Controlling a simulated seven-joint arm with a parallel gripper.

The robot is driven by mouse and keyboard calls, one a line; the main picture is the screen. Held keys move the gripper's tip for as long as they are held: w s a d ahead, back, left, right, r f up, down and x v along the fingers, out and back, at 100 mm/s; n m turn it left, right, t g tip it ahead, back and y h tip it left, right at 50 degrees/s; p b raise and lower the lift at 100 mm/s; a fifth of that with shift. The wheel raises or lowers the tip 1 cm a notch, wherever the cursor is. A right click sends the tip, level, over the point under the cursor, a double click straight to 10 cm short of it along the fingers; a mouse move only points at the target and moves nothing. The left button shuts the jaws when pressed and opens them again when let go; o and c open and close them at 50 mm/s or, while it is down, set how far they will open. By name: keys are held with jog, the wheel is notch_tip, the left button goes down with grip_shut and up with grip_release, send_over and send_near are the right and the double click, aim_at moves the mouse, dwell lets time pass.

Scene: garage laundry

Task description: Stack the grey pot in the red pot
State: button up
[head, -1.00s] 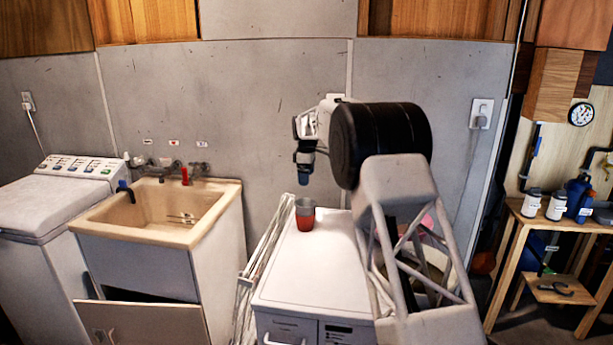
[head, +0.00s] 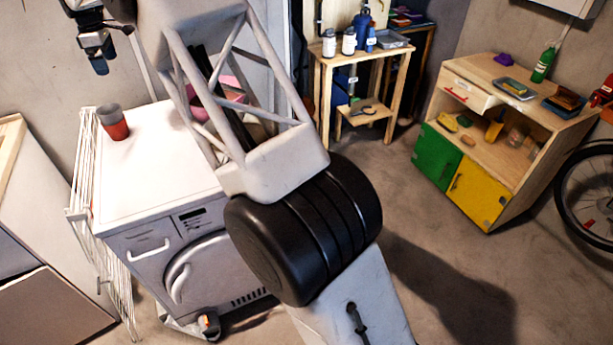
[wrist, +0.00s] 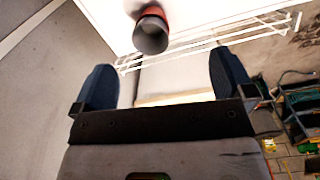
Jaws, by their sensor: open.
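The grey pot (head: 108,113) sits in the red pot (head: 117,131), with its upper part standing out above the red rim. The pair stands upright on the white machine's top, near its back left corner. In the wrist view the grey pot (wrist: 151,38) shows at the top centre, with part of the red pot (wrist: 149,10) beyond it. My gripper (head: 98,60) is above the machine, up and left of the pots in the head view. In the wrist view its dark blue fingers (wrist: 164,88) are wide apart with nothing between them, clear of both pots.
The white machine's top (head: 160,165) is otherwise largely clear. A white wire rack (head: 85,190) stands along its left side. A pink item (head: 215,100) is partly hidden behind my arm. A wooden table (head: 365,60) and a cabinet (head: 490,130) stand to the right.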

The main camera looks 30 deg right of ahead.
jog(key=s+d+r+m, duration=0.35)
jog(key=s+d, duration=0.35)
jog(key=s, duration=0.4)
jog(key=s+d+r+m+t, duration=0.15)
jog(key=s+d+r, duration=0.25)
jog(key=s+d, duration=0.45)
jog(key=s+d+r+m, duration=0.35)
jog(key=s+d, duration=0.25)
jog(key=s, duration=0.7)
jog(key=s+d+f+m, duration=0.2)
jog(key=s+d+f, duration=0.1)
jog(key=s, duration=0.9)
jog(key=s+d+f+m, duration=0.3)
jog(key=s+d+f, duration=0.1)
jog(key=s, duration=0.8)
jog(key=s+d+f+m, duration=0.2)
jog(key=s+d+f, duration=0.1)
jog(key=s, duration=0.9)
jog(key=shift+s+d+f+m+t, duration=0.35)
jog(key=shift+s+f+t, duration=0.1)
jog(key=shift+f, duration=0.45)
